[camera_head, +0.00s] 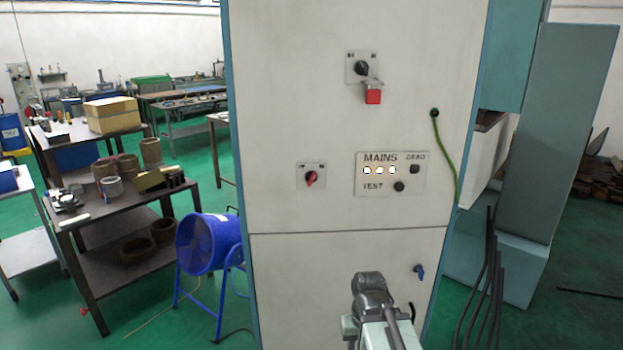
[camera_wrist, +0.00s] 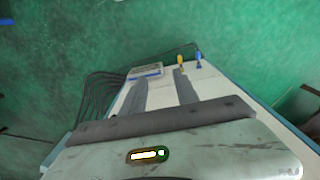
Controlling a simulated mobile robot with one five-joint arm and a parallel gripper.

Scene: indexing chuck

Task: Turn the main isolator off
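A rotary switch with a black knob (camera_head: 361,68) sits on a pale plate high on the white cabinet front (camera_head: 300,110). A grey piece with a red block (camera_head: 372,96) hangs at its lower right. A smaller switch with a red knob (camera_head: 311,177) sits lower left. The plate lettering is too small to read, so I cannot tell which is the main isolator. My arm shows low in front of the cabinet in the head view, below both switches. In the wrist view my gripper (camera_wrist: 163,88) has two grey fingers apart with nothing between them.
The MAINS panel (camera_head: 392,174) has three lit lamps. A green cable (camera_head: 446,155) hangs at the right, and a blue handle (camera_head: 420,271) is lower down. A blue fan (camera_head: 208,243) and a dark workbench (camera_head: 120,205) stand left. Dark cables (camera_head: 485,285) rise at the right.

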